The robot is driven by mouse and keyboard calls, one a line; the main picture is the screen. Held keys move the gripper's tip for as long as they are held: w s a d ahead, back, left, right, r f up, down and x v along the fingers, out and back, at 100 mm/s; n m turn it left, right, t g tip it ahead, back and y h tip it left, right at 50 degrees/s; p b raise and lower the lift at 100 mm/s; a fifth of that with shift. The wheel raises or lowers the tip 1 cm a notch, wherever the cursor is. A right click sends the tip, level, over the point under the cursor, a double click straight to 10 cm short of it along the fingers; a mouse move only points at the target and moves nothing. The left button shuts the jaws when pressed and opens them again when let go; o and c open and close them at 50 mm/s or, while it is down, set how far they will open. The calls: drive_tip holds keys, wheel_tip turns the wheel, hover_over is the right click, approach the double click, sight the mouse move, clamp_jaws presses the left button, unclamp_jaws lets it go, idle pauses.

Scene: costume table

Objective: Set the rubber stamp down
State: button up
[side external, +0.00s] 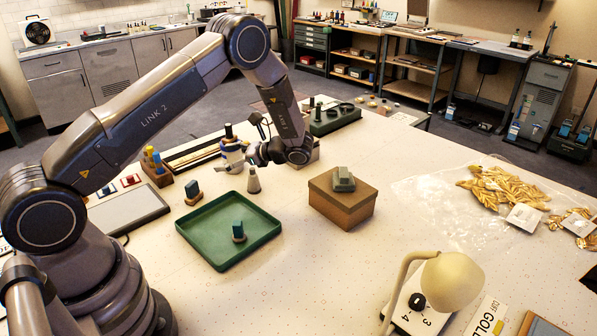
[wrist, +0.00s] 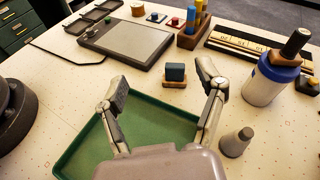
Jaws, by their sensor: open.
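A teal block on a wooden base, which looks like the rubber stamp (side external: 238,230), stands upright in the green tray (side external: 206,256). A similar teal block on a wooden base (side external: 193,190) stands on the table beyond the tray's left corner; it also shows in the wrist view (wrist: 175,73). My gripper (wrist: 163,78) is open, its fingers spread wide with nothing between them touching. In the side view my gripper (side external: 255,142) is above the table, behind the tray. In the wrist view the tray (wrist: 80,150) is partly covered by my gripper, and the block inside it is hidden.
A grey cone (side external: 253,182) and a blue-banded jar (side external: 231,156) stand close to my gripper. A brown box (side external: 343,208) with a grey-green item on top stands right of the tray. A tablet (wrist: 127,45) and a wooden rack (wrist: 192,36) lie beyond. The front table is mostly clear.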

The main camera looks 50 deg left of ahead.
drive_tip(key=s+d+r+n+t+h, duration=0.2)
drive_tip(key=s+d+r+n+h, duration=0.15)
drive_tip(key=r, duration=0.55)
drive_tip(key=s+d+r+n+t+h, duration=0.25)
drive_tip(key=s+d+r, duration=0.2)
drive_tip(key=r, duration=0.45)
drive_tip(key=s+d+r+n+t+h, duration=0.1)
drive_tip(key=s+d+r+t+h, duration=0.2)
drive_tip(key=s, duration=0.4)
drive_tip(key=s+d+r+n+t+h, duration=0.2)
drive_tip(key=s+d+r+t+h, duration=0.1)
drive_tip(key=s+d+t, duration=0.2)
drive_tip(key=shift+s+d+r+t+h, duration=0.15)
drive_tip(key=shift+s+r+t+h, duration=0.2)
drive_tip(key=shift+s, duration=0.6)
